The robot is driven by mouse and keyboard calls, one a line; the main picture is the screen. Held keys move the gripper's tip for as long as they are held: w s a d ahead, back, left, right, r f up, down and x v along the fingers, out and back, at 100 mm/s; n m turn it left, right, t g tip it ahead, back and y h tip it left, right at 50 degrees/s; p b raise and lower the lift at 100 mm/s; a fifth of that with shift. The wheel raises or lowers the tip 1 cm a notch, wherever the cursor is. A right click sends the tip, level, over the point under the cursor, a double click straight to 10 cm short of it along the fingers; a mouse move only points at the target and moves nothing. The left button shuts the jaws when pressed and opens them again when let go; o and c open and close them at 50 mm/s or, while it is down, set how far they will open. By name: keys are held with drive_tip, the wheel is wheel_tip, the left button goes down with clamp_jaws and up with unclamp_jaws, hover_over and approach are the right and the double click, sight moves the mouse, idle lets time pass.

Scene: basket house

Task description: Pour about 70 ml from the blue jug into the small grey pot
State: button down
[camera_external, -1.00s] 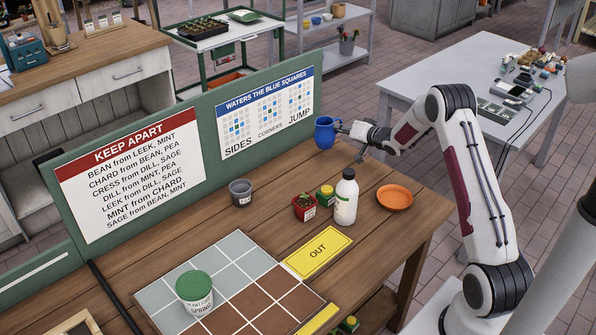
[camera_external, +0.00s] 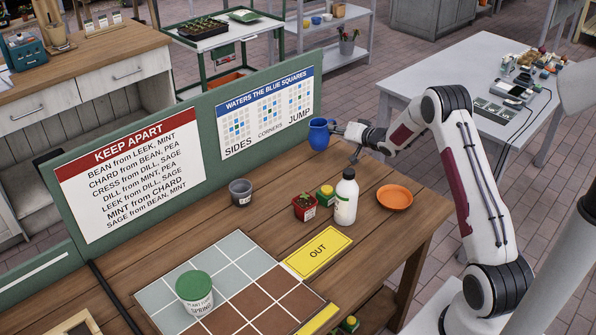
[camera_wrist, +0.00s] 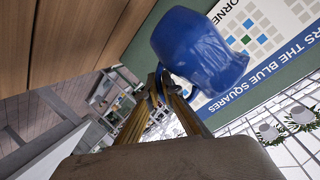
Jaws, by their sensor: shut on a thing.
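The blue jug (camera_external: 319,134) is held at the back right of the bench, in front of the green board. My gripper (camera_external: 338,129) is shut on the jug's right side, where its handle is. The wrist view shows the jug (camera_wrist: 200,50) beyond the gripper fingers (camera_wrist: 163,98). The jug looks upright or slightly tilted in the external view; whether it clears the bench is hard to tell. The small grey pot (camera_external: 240,192) stands upright on the bench, to the left and nearer than the jug. The jug's contents are hidden.
A yellow OUT sign (camera_external: 317,252) and a tiled grid (camera_external: 228,290) lie nearer. The bench between jug and grey pot is clear.

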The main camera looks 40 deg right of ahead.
drive_tip(key=w+a+f+n+y, duration=0.1)
drive_tip(key=w+a, duration=0.3)
drive_tip(key=a, duration=0.4)
drive_tip(key=w+a+f+n+y, duration=0.1)
drive_tip(key=w+a+f+y, duration=0.1)
drive_tip(key=a, duration=0.7)
drive_tip(key=shift+x, duration=0.9)
drive_tip(key=a+r+n+t+h, duration=0.1)
drive_tip(key=a+r+n+h, duration=0.2)
drive_tip(key=a+n, duration=0.3)
drive_tip(key=shift+s+a+r+n, duration=0.2)
drive_tip(key=shift+s+r+n, duration=0.15)
drive_tip(key=shift+r+n, duration=0.5)
drive_tip(key=shift+s+a+n+h, duration=0.1)
drive_tip(key=shift+a+n+h, duration=0.4)
drive_tip(key=shift+n, duration=0.55)
drive_tip(key=shift+a+r+n+t+b, duration=0.4)
drive_tip(key=shift+a+r+n+b, duration=0.2)
drive_tip(key=shift+r+n, duration=0.15)
idle(0.6)
drive_tip(key=shift+s+a+r+n, duration=0.1)
drive_tip(key=shift+a+r+n, duration=0.15)
drive_tip(key=shift+a, duration=0.25)
drive_tip(key=shift+b, duration=0.3)
